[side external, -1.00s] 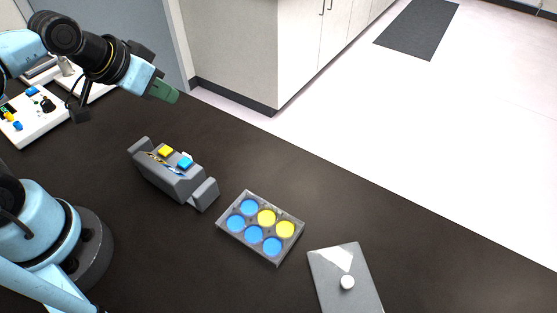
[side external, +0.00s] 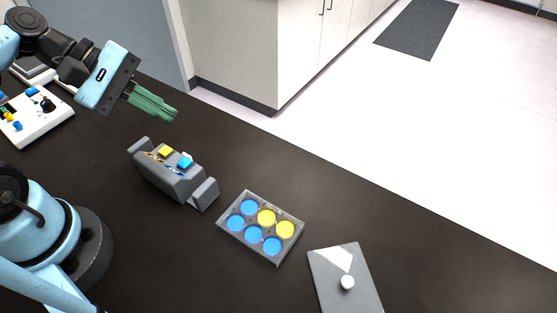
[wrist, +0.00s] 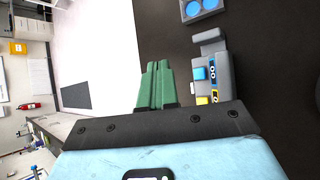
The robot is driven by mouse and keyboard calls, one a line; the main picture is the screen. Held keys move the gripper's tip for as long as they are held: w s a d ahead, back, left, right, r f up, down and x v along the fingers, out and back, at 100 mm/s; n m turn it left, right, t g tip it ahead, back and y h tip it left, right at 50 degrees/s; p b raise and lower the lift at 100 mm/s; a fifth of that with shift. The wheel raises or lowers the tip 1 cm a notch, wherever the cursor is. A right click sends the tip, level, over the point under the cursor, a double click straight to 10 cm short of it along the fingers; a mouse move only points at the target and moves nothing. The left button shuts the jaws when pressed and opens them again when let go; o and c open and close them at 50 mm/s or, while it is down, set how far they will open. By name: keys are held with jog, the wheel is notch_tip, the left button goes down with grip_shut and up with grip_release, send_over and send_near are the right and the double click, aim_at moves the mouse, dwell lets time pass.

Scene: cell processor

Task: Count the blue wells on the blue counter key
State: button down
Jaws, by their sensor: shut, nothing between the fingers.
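The grey counter (side external: 173,176) stands on the dark table, with a yellow key (side external: 166,152) and a blue key (side external: 185,162) on top. In the wrist view the blue key (wrist: 200,73) lies right of my fingers. The well plate (side external: 261,228) sits right of the counter, with several blue wells (side external: 253,233) and 2 yellow wells (side external: 285,230). My gripper (side external: 172,112) has green fingers, shut and empty, in the air above and behind the counter. The fingers show from close up in the wrist view (wrist: 157,66). The counter's display digits are too small to read.
A grey flat lid (side external: 343,280) with a white knob lies right of the plate. A white device (side external: 38,122) with coloured buttons stands at the far left. The table's back edge runs behind the counter. Bare table lies around the plate.

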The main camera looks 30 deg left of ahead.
aim_at(179, 163)
jog(key=shift+f, duration=4.4)
jog(key=shift+f, duration=0.45)
jog(key=shift+f, duration=0.35)
jog(key=shift+r, duration=0.8)
jog(key=shift+f, duration=0.1)
jog(key=shift+f, duration=0.35)
